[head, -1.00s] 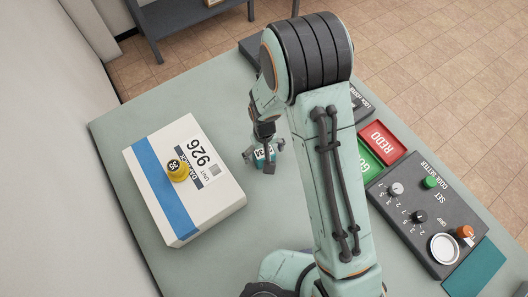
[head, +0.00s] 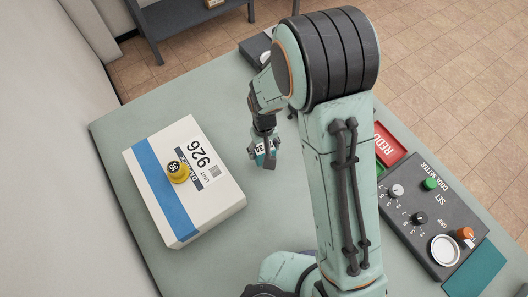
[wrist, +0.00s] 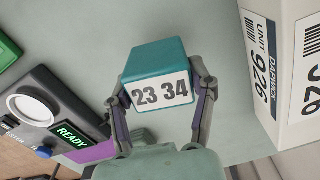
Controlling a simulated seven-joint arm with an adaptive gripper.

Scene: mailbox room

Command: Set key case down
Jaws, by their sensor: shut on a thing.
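The key case is a small teal block with a white label reading "23 34" (wrist: 157,58). In the wrist view it sits between both fingers of my gripper (wrist: 166,90), which is shut on its sides. In the head view the key case (head: 262,158) shows small under my gripper (head: 264,150), over the table to the right of the white box. I cannot tell whether its underside touches the table.
A white box marked 926 (head: 212,204) with a blue stripe carries a yellow round piece (head: 178,171). A dark control panel (head: 408,231) and a red tray (head: 397,137) lie at the right. A lit READY display (wrist: 74,136) shows in the wrist view. The table (head: 130,128) is bare around the box.

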